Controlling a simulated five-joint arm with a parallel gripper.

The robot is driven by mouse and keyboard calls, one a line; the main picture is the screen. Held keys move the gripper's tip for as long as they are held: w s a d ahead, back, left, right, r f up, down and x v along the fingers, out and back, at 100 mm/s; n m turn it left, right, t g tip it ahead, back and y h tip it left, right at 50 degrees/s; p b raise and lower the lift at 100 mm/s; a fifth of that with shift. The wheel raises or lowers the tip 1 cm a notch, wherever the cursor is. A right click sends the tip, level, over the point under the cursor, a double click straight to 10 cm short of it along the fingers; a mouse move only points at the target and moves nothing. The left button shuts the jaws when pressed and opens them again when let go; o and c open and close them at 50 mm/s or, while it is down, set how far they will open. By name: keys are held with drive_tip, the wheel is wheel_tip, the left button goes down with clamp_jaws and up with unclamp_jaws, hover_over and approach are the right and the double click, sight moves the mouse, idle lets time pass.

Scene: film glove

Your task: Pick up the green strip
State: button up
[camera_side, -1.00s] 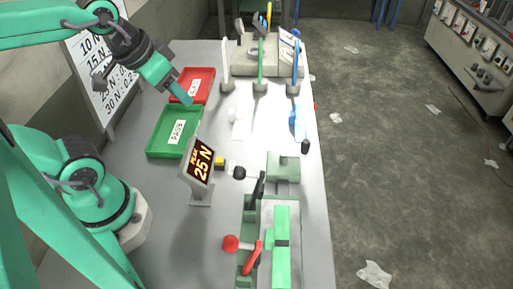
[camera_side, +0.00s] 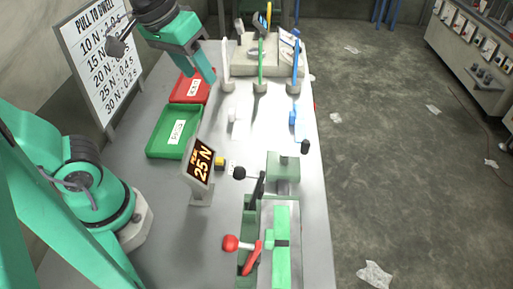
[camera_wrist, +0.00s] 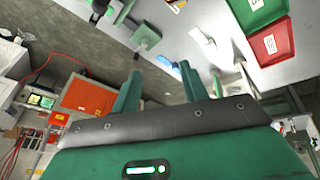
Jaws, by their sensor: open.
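The green strip (camera_side: 262,62) stands upright in a small grey holder at the back of the table in the side view. A white strip (camera_side: 225,60) stands to its left and a blue strip (camera_side: 295,62) to its right, each in its own holder. My gripper (camera_side: 199,73) is open and empty, above the red tray and left of the white strip, apart from the green strip. In the wrist view the two green fingers of my gripper (camera_wrist: 160,72) are spread with nothing held between them.
A green PASS tray (camera_side: 158,149) and a red tray (camera_side: 180,99) lie on the left of the table. A display reading 25 N (camera_side: 201,160) stands mid-table. A green clamp fixture with a red-knobbed lever (camera_side: 231,243) is at the front. A beige box (camera_side: 241,58) stands behind the strips.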

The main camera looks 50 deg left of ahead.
drive_tip(key=w+d+n+g, duration=0.2)
drive_tip(key=d+n, duration=0.1)
drive_tip(key=d, duration=0.8)
drive_tip(key=n+g, duration=0.2)
drive_tip(key=n, duration=0.2)
hover_over(270, 235)
drive_tip(key=shift+y, duration=0.4)
wheel_tip(270, 235, down, 21)
drive_tip(key=shift+r, duration=0.2)
drive_tip(key=shift+f, duration=2.55)
clamp_jaws()
